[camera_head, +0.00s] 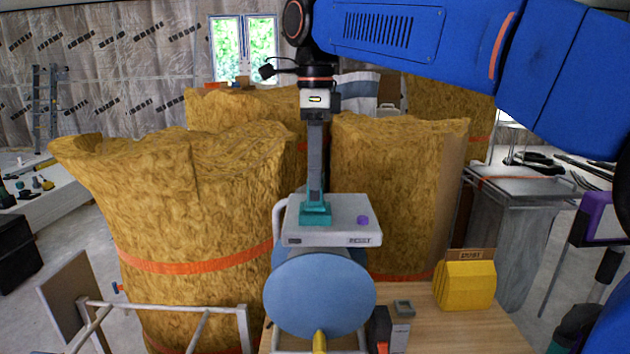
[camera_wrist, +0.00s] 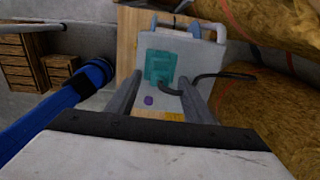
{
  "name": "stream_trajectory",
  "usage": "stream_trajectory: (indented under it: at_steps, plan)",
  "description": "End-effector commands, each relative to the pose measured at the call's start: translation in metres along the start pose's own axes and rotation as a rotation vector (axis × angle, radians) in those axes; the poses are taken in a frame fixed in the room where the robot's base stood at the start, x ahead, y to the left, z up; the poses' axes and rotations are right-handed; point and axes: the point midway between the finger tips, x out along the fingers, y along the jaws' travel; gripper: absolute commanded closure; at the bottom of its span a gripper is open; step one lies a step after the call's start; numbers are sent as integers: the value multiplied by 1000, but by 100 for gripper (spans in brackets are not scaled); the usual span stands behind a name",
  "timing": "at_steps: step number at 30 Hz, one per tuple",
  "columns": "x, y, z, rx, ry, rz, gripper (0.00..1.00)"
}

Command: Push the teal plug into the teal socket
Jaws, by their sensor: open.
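A teal block (camera_head: 315,214) sits on top of a light grey box (camera_head: 345,230) with a purple button (camera_head: 363,219). In the wrist view the teal part (camera_wrist: 160,64) shows as a smaller block against a wider teal piece; I cannot tell plug from socket clearly, nor how deep one is in the other. A dark cable (camera_wrist: 225,75) runs near it and off to the right. My gripper (camera_head: 315,192) points straight down over the teal block, fingertips close to it. In the wrist view my gripper (camera_wrist: 161,92) is open, its fingers apart on either side with nothing held.
A blue round disc (camera_head: 320,295) stands in front of the grey box. Large insulation rolls (camera_head: 195,225) crowd behind and left.

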Motion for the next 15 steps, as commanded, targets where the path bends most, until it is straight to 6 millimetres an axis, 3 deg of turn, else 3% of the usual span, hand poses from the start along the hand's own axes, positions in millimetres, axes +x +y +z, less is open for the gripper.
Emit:
stream_trajectory:
  at_steps: [9,15]
  plan:
    - [-60,-1,1,0,-1,-2,53]
    - [-80,-1,0,0,0,0,53]
